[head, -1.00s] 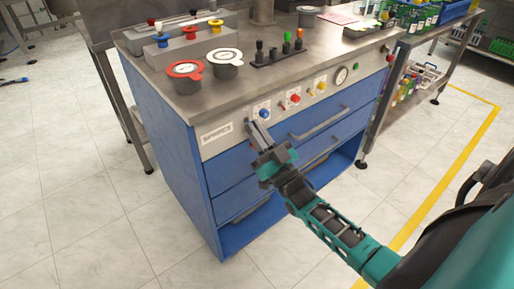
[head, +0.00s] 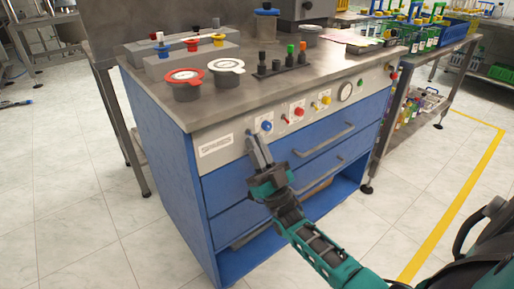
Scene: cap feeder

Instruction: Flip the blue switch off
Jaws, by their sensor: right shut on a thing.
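The blue switch (head: 266,126) is a small round blue knob on the grey front panel of the blue cabinet, at the left end of a row of coloured controls. My right gripper (head: 257,141) reaches up to the panel from the lower right. Whether the switch is on or off cannot be told. My left gripper is not in view.
A red switch (head: 298,111) and a yellow switch (head: 326,100) sit to the right on the same panel, followed by a round gauge (head: 345,91). Drawer handles (head: 322,140) stick out below. Lidded pots (head: 187,87) stand on the worktop. The floor in front is clear.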

